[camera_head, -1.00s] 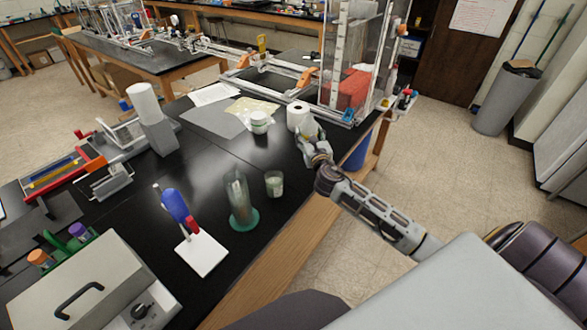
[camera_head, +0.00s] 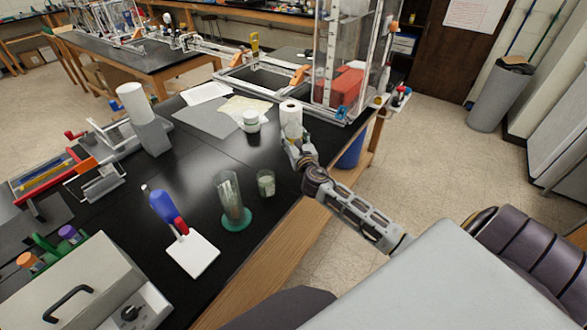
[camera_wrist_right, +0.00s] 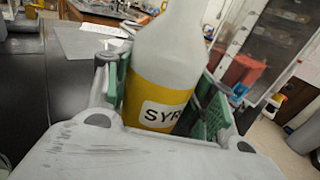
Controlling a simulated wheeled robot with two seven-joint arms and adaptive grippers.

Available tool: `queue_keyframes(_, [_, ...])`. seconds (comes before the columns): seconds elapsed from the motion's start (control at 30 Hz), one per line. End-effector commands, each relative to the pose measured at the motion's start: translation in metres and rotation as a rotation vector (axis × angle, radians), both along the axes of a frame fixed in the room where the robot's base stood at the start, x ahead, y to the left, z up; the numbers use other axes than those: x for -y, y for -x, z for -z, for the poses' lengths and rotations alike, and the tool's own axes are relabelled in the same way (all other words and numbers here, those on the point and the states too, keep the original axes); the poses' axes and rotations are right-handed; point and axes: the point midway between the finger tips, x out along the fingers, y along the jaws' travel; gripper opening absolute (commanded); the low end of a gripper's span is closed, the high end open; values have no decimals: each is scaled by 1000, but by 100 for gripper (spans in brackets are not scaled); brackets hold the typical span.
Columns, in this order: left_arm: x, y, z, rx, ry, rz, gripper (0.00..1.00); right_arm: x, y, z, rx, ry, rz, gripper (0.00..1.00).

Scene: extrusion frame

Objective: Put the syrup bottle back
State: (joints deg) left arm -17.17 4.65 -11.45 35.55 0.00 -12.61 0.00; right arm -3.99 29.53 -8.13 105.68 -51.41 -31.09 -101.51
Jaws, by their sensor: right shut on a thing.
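The syrup bottle (camera_head: 291,119) is white with a yellow band and the letters "SYR", seen close up in the right wrist view (camera_wrist_right: 160,75). My right gripper (camera_head: 300,152) is shut on it, with green-padded fingers on both sides of its body in the wrist view (camera_wrist_right: 165,95). The bottle looks about upright in the head view, near the table's right edge. I cannot tell whether its base touches the table; the gripper hides its lower part. My left gripper is not in view.
A clear-panelled frame (camera_head: 345,60) stands behind. Black tabletop (camera_head: 195,160) is bare in the middle.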

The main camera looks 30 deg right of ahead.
Motion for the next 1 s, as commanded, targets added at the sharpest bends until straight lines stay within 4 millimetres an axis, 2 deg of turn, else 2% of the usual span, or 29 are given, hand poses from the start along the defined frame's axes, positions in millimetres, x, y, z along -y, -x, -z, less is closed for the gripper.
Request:
queue_keyframes(0.47, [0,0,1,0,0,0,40,0,0,4,1,0,1,26])
queue_keyframes(0.83, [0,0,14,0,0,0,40,0,0,49,-1,-1,1,26])
queue_keyframes(1.0, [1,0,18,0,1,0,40,1,0,61,2,1,1,26])
